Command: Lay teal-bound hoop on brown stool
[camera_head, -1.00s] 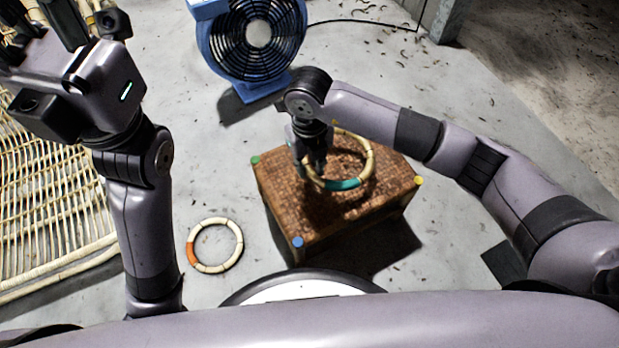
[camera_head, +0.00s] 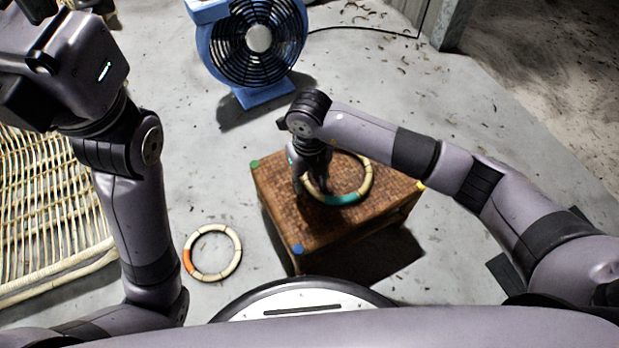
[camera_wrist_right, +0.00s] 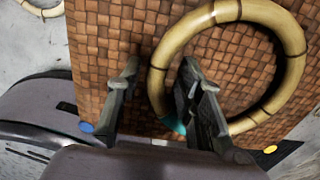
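The brown woven stool (camera_head: 275,205) stands on the floor in front of me, with coloured dots at its corners. The teal-bound hoop (camera_head: 367,180), pale cane with a teal binding, appears to lie flat on the stool top, within its edges. In the right wrist view, the hoop (camera_wrist_right: 297,50) is over the weave, its teal binding partly hidden by a finger. My right gripper (camera_head: 312,190) is low at the hoop's left side. Its fingers (camera_wrist_right: 158,85) are apart, one outside the ring and one inside, with the rim between them. My left gripper is raised at the top left, its fingers largely cut off.
An orange-bound hoop (camera_head: 238,245) lies on the floor left of the stool. A blue fan (camera_head: 258,45) stands behind the stool, its cable running right. A rattan frame (camera_head: 45,205) is at the left. Floor between fan and stool is clear.

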